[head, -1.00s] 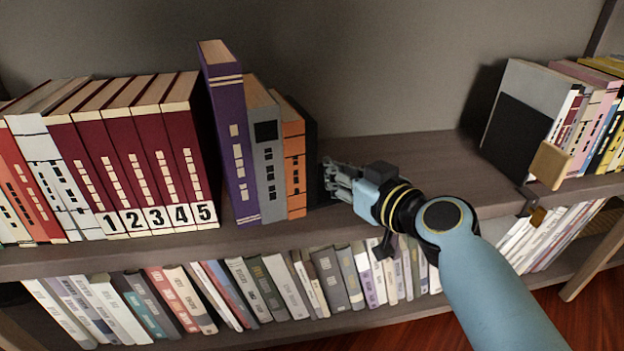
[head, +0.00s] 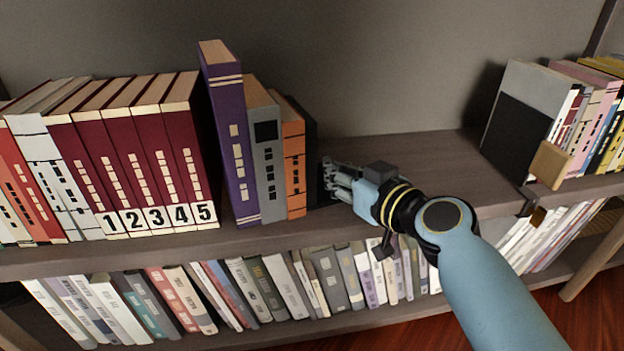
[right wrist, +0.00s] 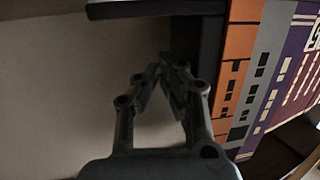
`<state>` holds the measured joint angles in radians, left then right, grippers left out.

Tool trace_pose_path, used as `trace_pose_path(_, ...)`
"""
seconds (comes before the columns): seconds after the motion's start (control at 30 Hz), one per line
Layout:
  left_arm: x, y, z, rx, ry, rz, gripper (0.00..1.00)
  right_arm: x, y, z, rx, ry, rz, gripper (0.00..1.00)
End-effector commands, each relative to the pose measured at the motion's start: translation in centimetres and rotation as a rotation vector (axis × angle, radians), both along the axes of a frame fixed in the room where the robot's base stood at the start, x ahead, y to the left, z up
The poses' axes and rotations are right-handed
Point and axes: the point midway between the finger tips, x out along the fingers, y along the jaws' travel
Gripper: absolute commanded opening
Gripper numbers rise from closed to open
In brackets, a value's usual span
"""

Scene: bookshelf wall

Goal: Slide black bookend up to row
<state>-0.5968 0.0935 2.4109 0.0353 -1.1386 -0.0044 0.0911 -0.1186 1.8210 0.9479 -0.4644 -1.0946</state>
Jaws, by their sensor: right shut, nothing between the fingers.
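The black bookend (head: 311,150) stands upright against the right side of the orange book (head: 294,165) at the end of the row. In the right wrist view the bookend (right wrist: 196,50) shows as a dark plate along the orange book (right wrist: 237,60). My right gripper (head: 328,178) is shut and empty, its fingertips at the bookend's right side. In the right wrist view my gripper (right wrist: 165,62) has its fingertips together close to the bookend; whether they touch it I cannot tell. My left gripper is not in view.
The row holds a grey book (head: 266,160), a purple book (head: 230,140) and red volumes numbered 1 to 5 (head: 150,160). A gap separates the purple book from volume 5. The shelf board (head: 420,160) is bare to the right, up to another group of books (head: 585,105).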

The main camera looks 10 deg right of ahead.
Motion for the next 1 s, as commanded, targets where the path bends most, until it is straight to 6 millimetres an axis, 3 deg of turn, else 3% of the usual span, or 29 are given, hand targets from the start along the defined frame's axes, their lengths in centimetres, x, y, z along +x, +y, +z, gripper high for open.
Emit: trace_pose_path(1.0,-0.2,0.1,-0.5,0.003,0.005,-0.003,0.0,0.0,2.8,-0.1,0.007,0.004,0.002,0.0)
